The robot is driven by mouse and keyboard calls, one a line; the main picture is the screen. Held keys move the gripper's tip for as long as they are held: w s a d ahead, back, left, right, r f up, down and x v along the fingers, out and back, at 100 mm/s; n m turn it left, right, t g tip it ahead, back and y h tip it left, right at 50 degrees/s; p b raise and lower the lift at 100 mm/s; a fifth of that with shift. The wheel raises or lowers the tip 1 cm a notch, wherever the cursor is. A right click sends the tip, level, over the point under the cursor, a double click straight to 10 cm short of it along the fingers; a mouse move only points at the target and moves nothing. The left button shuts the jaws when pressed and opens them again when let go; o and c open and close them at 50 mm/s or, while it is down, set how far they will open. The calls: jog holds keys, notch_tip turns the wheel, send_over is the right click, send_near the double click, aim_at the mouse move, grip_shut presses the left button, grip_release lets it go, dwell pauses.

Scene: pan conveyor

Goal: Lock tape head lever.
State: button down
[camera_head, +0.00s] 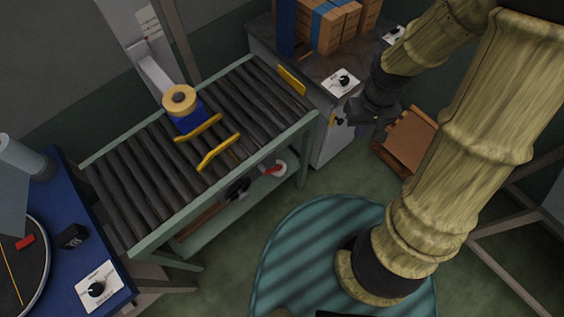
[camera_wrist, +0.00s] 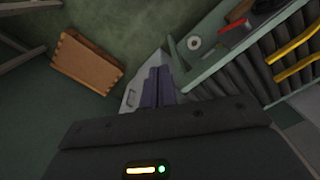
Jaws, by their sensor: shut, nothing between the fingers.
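The tape head (camera_head: 186,116) is a blue block on an arm above the conveyor rollers, with a tan tape roll (camera_head: 179,97) on top. My gripper (camera_head: 350,118) is shut and empty, right of the conveyor's end by the cabinet.
The roller conveyor (camera_head: 215,197) has yellow guides (camera_head: 218,151). A grey cabinet (camera_head: 323,151) carries cardboard boxes (camera_head: 334,25) and a dial plate (camera_head: 342,82). A wooden crate (camera_head: 407,141) is on the floor. A blue table (camera_head: 75,217) stands left. Floor before the conveyor is open.

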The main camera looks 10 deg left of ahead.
aim_at(277, 168)
jog(key=w+a+f+n+g+y+b, duration=0.1)
jog(key=w+a+f+n+y, duration=0.1)
jog(key=a+f, duration=0.4)
jog(key=w+a+f+n+g+y, duration=0.2)
jog(key=a+f+n+y, duration=0.2)
jog(key=a+f, duration=0.2)
jog(key=shift+f+g+b, duration=0.3)
jog(key=shift+f+b, duration=0.05)
jog(key=shift+f, duration=0.6)
jog(key=shift+s+a, duration=0.1)
jog(key=p+x, duration=0.1)
jog(key=x, duration=1.3)
